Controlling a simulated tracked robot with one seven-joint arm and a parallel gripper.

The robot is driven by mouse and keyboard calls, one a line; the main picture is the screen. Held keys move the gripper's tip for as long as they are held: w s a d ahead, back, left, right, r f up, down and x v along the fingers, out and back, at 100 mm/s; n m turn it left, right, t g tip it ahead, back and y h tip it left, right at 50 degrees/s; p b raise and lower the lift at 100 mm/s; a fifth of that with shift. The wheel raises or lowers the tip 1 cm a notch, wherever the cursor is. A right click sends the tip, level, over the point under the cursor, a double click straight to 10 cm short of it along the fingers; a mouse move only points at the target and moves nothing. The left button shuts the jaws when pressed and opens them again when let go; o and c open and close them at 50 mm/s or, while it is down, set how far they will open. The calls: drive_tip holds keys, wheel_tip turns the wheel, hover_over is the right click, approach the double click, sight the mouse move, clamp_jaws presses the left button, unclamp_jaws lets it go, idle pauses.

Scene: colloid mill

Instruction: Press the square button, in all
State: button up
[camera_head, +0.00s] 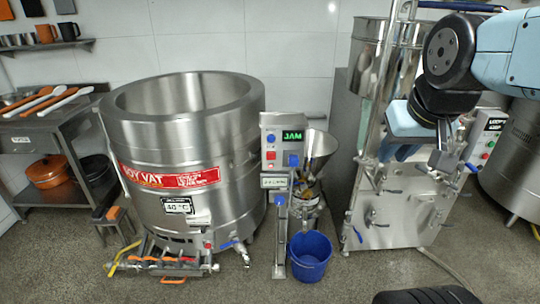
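A grey control box (282,143) stands on a thin post in the middle of the view, with a lit green "JAM" display (293,135). Its face carries a red button (271,155), a small blue button (271,138) and a larger blue, roughly square part (293,160). I cannot tell for sure which is the square button. My gripper (416,160) hangs at the right, in front of the steel machine and well to the right of the box. Its two fingers look apart, with nothing seen between them.
A big steel vat (185,145) stands left of the box. A steel funnel (318,147) is just behind it, and a blue bucket (310,256) is on the floor. A tall steel machine (400,205) fills the right. A shelf table (45,125) is far left.

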clamp_jaws()
idle(1.4)
